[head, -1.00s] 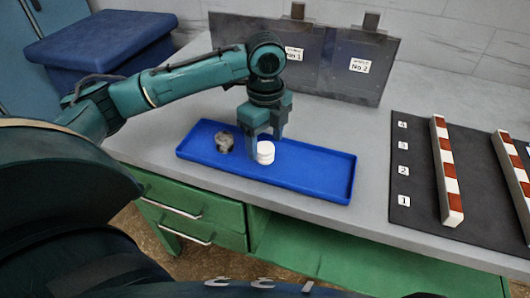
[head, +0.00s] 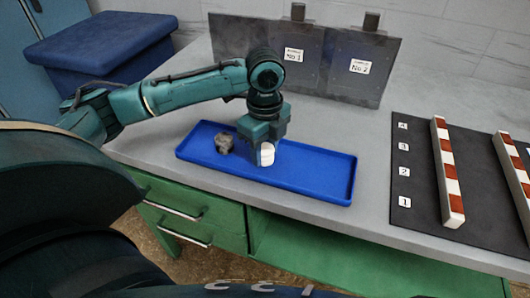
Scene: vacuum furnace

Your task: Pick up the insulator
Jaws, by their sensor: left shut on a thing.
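The white insulator (head: 267,155), a short ribbed cylinder, is upright in the blue tray (head: 315,183) near its middle. My left gripper (head: 262,152) points down over it, with its fingers on either side, shut on it. The fingers hide part of the insulator. I cannot tell whether its base still touches the tray. My right gripper is not in view.
A grey lumpy object (head: 224,143) lies in the tray left of the gripper. Dark panels labelled No 1 (head: 293,55) and No 2 (head: 360,66) stand behind. A black mat (head: 420,165) with red-and-white bars is at right. Bare table lies between tray and mat.

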